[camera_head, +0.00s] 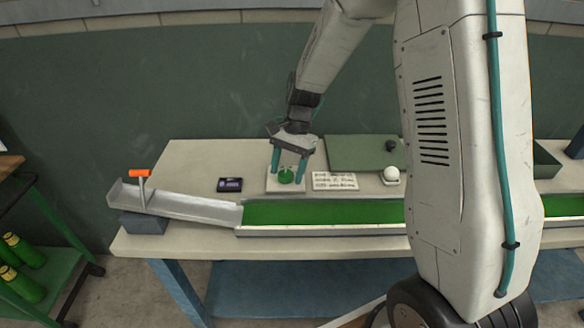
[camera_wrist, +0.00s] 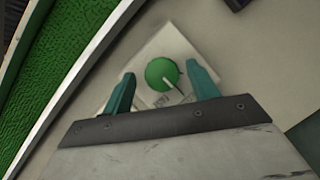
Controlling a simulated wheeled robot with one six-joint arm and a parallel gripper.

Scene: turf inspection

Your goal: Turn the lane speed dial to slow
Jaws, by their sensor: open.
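The lane speed dial (camera_head: 286,176) is a green round knob with a pale pointer line, on a white square plate (camera_head: 271,186) on the bench. In the wrist view the dial (camera_wrist: 162,74) lies between the two teal fingers, and its pointer line runs toward the lower right. My gripper (camera_head: 289,170) is above the plate with its fingers open on either side of the dial. In the wrist view my gripper (camera_wrist: 161,88) shows gaps on both sides of the knob. Part of the plate's print is hidden by my gripper.
A turf lane (camera_head: 320,212) runs along the bench's front, with a grey ramp (camera_head: 185,200) and orange-handled lever (camera_head: 139,173) at left. A small black display (camera_head: 229,185) is left of the dial; a printed card (camera_head: 335,181) and white ball (camera_head: 391,174) are right.

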